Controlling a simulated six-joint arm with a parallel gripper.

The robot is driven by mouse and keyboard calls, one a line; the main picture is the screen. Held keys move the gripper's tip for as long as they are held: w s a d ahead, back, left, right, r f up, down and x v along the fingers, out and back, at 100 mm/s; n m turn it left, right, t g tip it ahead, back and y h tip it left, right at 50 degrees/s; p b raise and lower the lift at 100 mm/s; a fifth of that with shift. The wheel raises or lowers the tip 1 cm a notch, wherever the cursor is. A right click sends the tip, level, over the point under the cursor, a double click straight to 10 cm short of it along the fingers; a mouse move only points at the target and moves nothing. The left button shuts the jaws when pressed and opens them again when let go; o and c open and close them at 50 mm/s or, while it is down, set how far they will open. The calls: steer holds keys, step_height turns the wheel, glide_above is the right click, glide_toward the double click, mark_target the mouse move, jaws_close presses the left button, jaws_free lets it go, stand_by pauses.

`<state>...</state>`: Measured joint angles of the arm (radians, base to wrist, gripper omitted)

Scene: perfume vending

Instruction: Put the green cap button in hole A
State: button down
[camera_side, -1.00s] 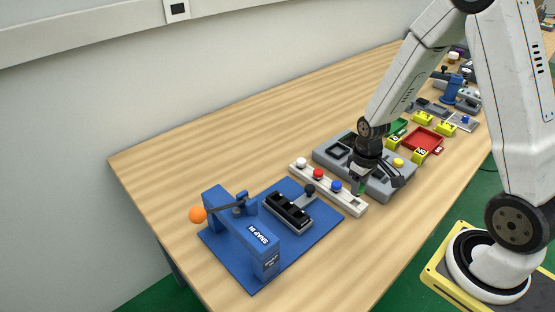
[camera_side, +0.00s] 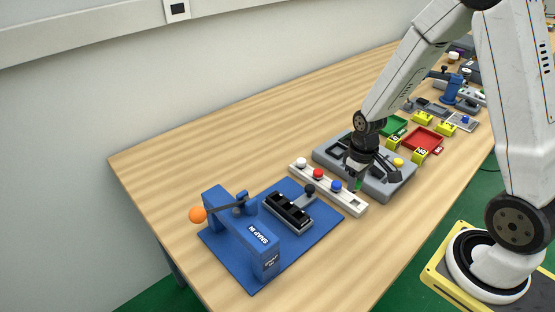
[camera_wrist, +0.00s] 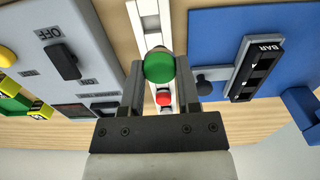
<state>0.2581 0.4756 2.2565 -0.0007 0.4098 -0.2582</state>
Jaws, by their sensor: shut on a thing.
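My gripper (camera_wrist: 160,85) is shut on the round green cap button (camera_wrist: 160,67), which shows between its two fingers in the wrist view. In the side view my gripper (camera_side: 360,177) is near the right end of a white strip (camera_side: 350,204), and little of the green cap (camera_side: 357,186) shows. The strip carries a white button (camera_side: 301,162), a red button (camera_side: 318,173) and a blue button (camera_side: 336,186). I cannot tell whether the cap touches the strip. A black block marked BAR (camera_wrist: 257,70) lies on the blue board (camera_wrist: 215,30). I cannot make out which hole is A.
The blue SNAP IN press (camera_side: 240,240) with an orange ball (camera_side: 197,215) stands at the left. A grey panel (camera_side: 395,188) lies close to the right of the strip. Red (camera_side: 422,139) and green trays stand beyond it. The table's back left is clear.

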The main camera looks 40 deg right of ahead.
steer(key=w+a+r, duration=0.2)
steer(key=w+a, duration=0.1)
steer(key=a, duration=0.4)
steer(key=w+a+r, duration=0.2)
steer(key=a, duration=0.5)
steer(key=shift+w+a+r, duration=0.3)
steer(key=shift+w+r, duration=0.05)
steer(key=shift+w, duration=0.05)
steer(key=shift+f, duration=0.2)
steer(key=shift+f, duration=3)
steer(key=shift+f, duration=0.8)
jaws_free()
